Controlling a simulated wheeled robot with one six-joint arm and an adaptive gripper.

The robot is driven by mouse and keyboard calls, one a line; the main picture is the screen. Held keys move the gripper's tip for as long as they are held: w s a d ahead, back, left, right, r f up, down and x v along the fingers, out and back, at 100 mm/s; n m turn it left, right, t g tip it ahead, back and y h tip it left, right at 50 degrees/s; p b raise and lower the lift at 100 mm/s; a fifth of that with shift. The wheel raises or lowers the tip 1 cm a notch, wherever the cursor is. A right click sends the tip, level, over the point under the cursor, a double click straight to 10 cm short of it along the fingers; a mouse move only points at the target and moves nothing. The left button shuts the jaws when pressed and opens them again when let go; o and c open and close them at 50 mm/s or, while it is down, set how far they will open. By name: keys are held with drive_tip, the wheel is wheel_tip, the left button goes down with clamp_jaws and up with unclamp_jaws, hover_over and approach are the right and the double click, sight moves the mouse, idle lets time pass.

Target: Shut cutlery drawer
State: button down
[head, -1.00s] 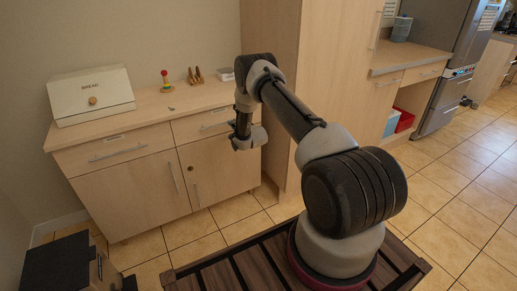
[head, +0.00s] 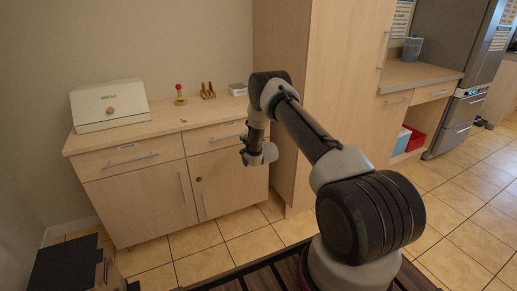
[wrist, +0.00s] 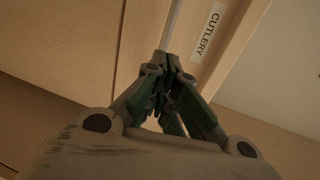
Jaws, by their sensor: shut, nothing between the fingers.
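The cutlery drawer (head: 207,138) is the right one of the two top drawers in the light wood cabinet, with a bar handle on its front. In the wrist view its front carries a white "CUTLERY" label (wrist: 208,32), with a grey bar beside it. No wide opening shows at the drawer in the head view; whether a small gap remains I cannot tell. My gripper (wrist: 167,72) is shut and empty, its fingertips close to the drawer front near the bar. Contact is unclear. In the head view my gripper (head: 258,154) hangs in front of the drawer's right end and hides part of it.
The left drawer (head: 120,161) and the cabinet doors below look shut. A bread box (head: 110,106), a ring stacker (head: 180,96) and a small wooden stand (head: 208,91) are on the countertop. A tall cabinet (head: 325,80) stands right of my gripper. Tiled floor lies in front.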

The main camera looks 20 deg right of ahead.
drive_tip(key=s+r, duration=0.2)
drive_tip(key=s, duration=0.8)
drive_tip(key=s+f+n+g, duration=0.6)
drive_tip(key=s+f+g, duration=0.2)
drive_tip(key=s+f, duration=0.3)
drive_tip(key=s+d+r+n+g, duration=0.1)
drive_tip(key=s+r+n+g, duration=0.15)
drive_tip(key=s, duration=0.25)
drive_tip(key=s+a+r+n, duration=0.1)
drive_tip(key=s+r+n, duration=0.2)
drive_tip(key=s+r, duration=0.9)
drive_tip(key=s+a+r+n, duration=0.2)
drive_tip(key=s+r, duration=1)
drive_tip(key=r, duration=0.6)
drive_tip(key=s+a+r+n+g, duration=0.1)
drive_tip(key=s+r+n, duration=0.3)
drive_tip(key=s+r, duration=0.8)
wheel_tip(320, 180, up, 3)
drive_tip(key=shift+a+r+h, duration=0.15)
drive_tip(key=shift+a+h, duration=0.15)
drive_tip(key=shift+a, duration=0.3)
